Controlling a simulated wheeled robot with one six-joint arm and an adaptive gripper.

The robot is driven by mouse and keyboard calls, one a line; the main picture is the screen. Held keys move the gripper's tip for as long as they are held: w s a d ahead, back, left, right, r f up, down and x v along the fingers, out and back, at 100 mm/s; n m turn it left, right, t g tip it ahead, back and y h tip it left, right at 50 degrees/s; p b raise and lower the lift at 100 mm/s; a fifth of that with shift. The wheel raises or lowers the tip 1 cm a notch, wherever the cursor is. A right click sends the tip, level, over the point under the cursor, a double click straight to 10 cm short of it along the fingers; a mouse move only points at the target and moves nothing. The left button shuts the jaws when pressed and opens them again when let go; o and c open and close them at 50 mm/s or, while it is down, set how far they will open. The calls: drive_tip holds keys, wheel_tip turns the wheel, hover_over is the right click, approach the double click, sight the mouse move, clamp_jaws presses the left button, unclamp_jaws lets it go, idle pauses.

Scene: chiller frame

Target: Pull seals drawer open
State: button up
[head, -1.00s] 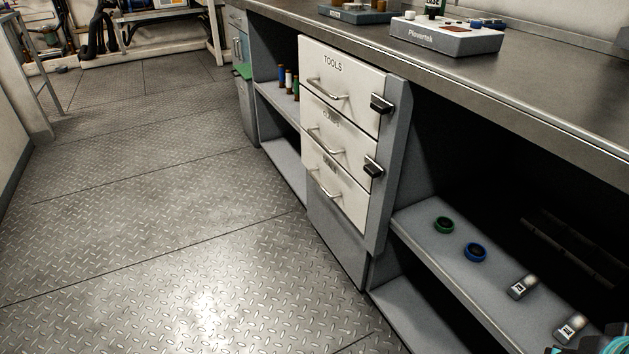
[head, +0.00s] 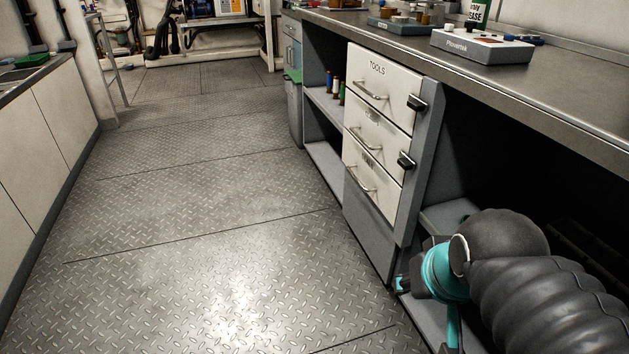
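A white drawer stack stands under the counter, all drawers closed flush. The top drawer (head: 384,84) reads TOOLS. The middle drawer (head: 372,129) and the bottom drawer (head: 371,183) have labels too small or covered to read, so I cannot tell which is the seals drawer. Each has a metal bar handle; the bottom handle (head: 361,184) is clear of my gripper. My arm, black-sleeved with teal joints, reaches in from the lower right. My gripper (head: 402,285) seems to be at its left end, low and right of the stack, apart from the handles. Its fingers are too small to judge.
Black latches sit at the right edges of the top drawer (head: 417,103) and middle drawer (head: 406,160). The counter (head: 560,85) overhangs the open shelf (head: 440,215) on the right, mostly hidden by my arm. The metal floor (head: 190,240) in front is clear.

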sight(355, 176)
drive_tip(key=w+a+f+m+t+y+b, duration=0.15)
drive_tip(key=w+a+m+t, duration=0.35)
drive_tip(key=w, duration=1.4)
drive_tip(key=w+a+f+m+t+b, duration=0.15)
drive_tip(key=w+a+m+b, duration=0.35)
drive_tip(key=w, duration=1.3)
drive_tip(key=w+d+f+m+t+h, duration=0.15)
drive_tip(key=w+f+m+h, duration=0.25)
drive_tip(key=w+f+m, duration=0.5)
drive_tip(key=w+d+f+m+t+h, duration=0.15)
drive_tip(key=w+f+m+h, duration=0.45)
drive_tip(key=f, duration=0.6)
drive_tip(key=shift+g+y, duration=0.25)
drive_tip(key=shift+y, duration=0.3)
drive_tip(key=x, duration=0.9)
drive_tip(key=b+x, duration=0.1)
drive_tip(key=x, duration=0.4)
drive_tip(key=shift+w+r, duration=0.25)
drive_tip(key=shift+r, duration=0.05)
clamp_jaws()
